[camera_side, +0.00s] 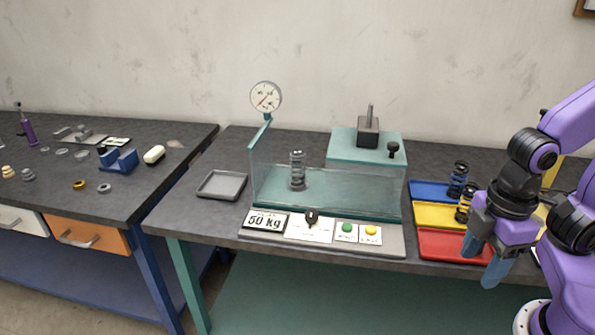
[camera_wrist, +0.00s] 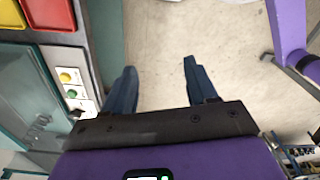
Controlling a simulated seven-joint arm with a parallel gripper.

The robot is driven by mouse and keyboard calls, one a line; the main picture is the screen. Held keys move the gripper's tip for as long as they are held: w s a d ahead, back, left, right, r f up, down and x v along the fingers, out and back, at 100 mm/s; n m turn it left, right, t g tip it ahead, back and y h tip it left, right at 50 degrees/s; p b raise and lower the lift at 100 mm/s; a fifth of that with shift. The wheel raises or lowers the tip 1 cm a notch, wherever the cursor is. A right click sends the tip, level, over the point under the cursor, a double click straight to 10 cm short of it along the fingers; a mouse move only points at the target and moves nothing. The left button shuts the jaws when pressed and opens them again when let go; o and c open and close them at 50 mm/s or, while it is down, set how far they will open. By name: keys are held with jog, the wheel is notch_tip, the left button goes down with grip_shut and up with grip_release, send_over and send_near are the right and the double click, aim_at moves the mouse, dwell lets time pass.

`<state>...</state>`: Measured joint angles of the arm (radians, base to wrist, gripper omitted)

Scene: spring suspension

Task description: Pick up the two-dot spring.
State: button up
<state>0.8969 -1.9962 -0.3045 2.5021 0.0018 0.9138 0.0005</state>
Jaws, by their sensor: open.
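A dark spring (camera_side: 457,180) stands upright on the blue tray (camera_side: 425,190). Another dark spring (camera_side: 464,207) stands on the yellow tray (camera_side: 432,215), partly hidden behind my gripper. A grey spring (camera_side: 297,170) stands inside the clear-walled press station. Dot marks are too small to read on any of them. My gripper (camera_side: 481,266) is open and empty, with its fingers pointing down at the front right of the trays. In the wrist view my gripper (camera_wrist: 159,70) has its fingers spread, with only pale floor between them. No spring shows in the wrist view.
The red tray (camera_side: 440,243) is at the table's front edge; its visible part is empty. It also shows in the wrist view (camera_wrist: 50,12). The press station (camera_side: 330,205) with a dial gauge (camera_side: 266,97) stands left of the trays. A grey tray (camera_side: 221,185) lies further left.

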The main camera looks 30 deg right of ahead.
jog(key=o, duration=0.5)
jog(key=shift+c, duration=0.2)
jog(key=n+t+h, duration=0.7)
jog(key=n+t, duration=0.3)
jog(key=n, duration=0.7)
send_near(298, 166)
jog(key=x, duration=0.7)
jog(key=shift+f, duration=0.3)
jog(key=shift+r+x, duration=0.2)
jog(key=shift+x, duration=2.55)
